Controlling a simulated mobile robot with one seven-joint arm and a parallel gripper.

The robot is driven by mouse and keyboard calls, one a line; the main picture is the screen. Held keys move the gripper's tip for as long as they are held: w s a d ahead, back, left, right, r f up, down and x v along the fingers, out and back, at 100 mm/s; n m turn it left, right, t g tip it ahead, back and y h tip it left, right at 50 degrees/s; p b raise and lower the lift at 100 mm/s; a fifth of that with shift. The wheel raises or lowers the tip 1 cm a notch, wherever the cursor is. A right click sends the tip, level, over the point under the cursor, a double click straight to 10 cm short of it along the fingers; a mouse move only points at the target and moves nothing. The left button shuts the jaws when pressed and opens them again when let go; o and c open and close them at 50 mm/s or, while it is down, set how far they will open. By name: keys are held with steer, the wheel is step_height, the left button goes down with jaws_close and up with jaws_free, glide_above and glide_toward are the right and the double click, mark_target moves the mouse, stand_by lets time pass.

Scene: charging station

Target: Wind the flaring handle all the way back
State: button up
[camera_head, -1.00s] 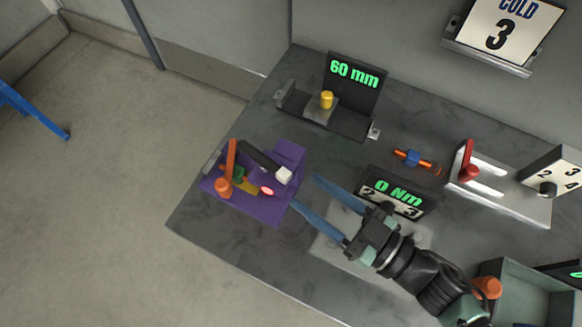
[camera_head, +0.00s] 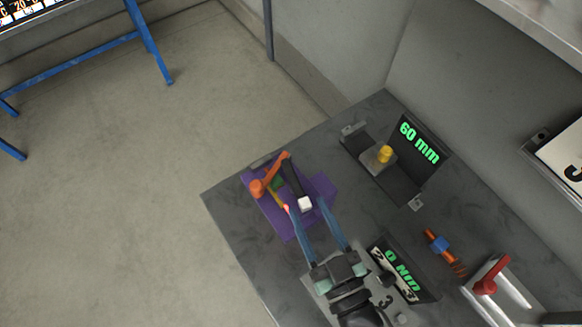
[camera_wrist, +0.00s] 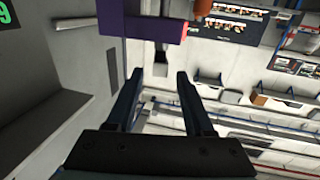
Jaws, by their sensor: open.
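The purple flaring device (camera_head: 275,222) lies at the left part of the dark bench. It carries an orange handle (camera_head: 270,174) with a round orange end, and a black bar (camera_head: 291,177) with a white block (camera_head: 305,204) at its near end. My gripper (camera_head: 307,207) is open, with its blue fingers pointing at the device. In the head view the white block appears between the fingertips; contact cannot be told. In the wrist view the purple body (camera_wrist: 140,25) is beyond the open fingers (camera_wrist: 160,74), with an orange part (camera_wrist: 202,8) at its right.
A 60 mm gauge (camera_head: 418,138) with a yellow knob (camera_head: 384,153) stands at the back. A 0 Nm display (camera_head: 402,270) is close right of my gripper. An orange-and-blue piece (camera_head: 440,244) and a red lever (camera_head: 490,280) are farther right. Floor lies left of the bench.

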mark_target(291, 174)
steer(key=p+x, duration=0.1)
steer(key=x, duration=0.8)
steer(key=shift+w, duration=0.15)
steer(key=shift+c, duration=0.3)
jaws_close()
